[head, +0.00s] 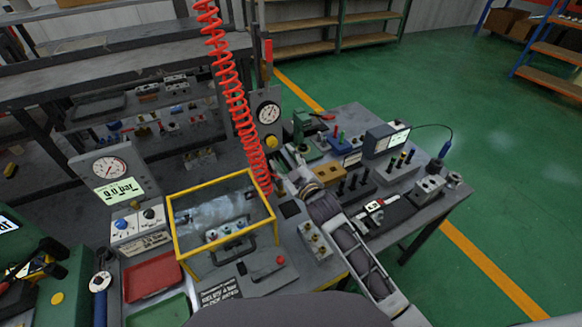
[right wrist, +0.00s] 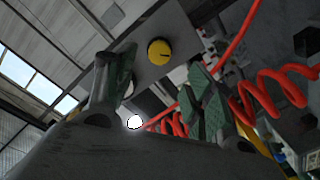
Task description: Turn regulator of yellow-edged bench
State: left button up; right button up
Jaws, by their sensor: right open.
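A grey upright panel with a round white gauge (head: 268,112) stands behind the yellow-framed clear tank (head: 176,232). A yellow knob (head: 271,142), which looks like the regulator, sits below the gauge. The right wrist view shows the yellow knob (right wrist: 159,52) on the panel, ahead of and between my fingers. My right arm reaches in from the lower right, and my right gripper (head: 282,183) is below the knob, near the red coiled hose. The right gripper (right wrist: 153,72) is open and empty, apart from the knob. My left gripper is not in view.
The red coiled hose (head: 233,92) hangs close beside the panel and passes near my right fingers (right wrist: 255,112). A second gauge panel (head: 105,167) stands at left. Green floor (head: 460,130) is open at right.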

jog(key=shift+v, duration=1.8)
